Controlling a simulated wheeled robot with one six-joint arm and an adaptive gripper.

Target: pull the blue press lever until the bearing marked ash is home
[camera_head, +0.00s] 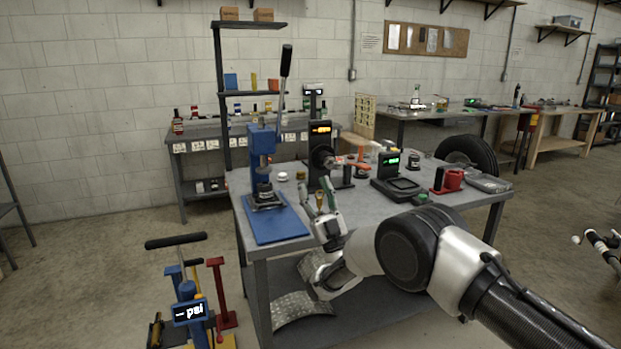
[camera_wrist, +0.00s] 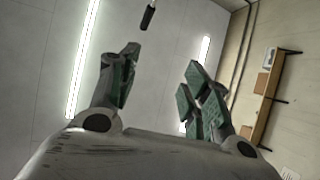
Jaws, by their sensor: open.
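The blue press (camera_head: 262,148) stands on a blue base plate (camera_head: 280,226) at the left end of the grey workbench. Its lever (camera_head: 283,88) rises nearly upright from the press head and ends in a black grip. A dark bearing (camera_head: 265,190) appears to sit under the ram; its marking is too small to read. My gripper (camera_head: 318,198) is open and empty, fingers pointing up, to the right of the press and well below the lever grip. In the wrist view my gripper (camera_wrist: 160,85) shows its two green-padded fingers apart, and a black grip (camera_wrist: 148,17) shows beyond them.
Right of the press stand a black device with an orange display (camera_head: 320,142) and a scale with a green display (camera_head: 388,165). Small parts lie between them. The air above the bench front looks clear.

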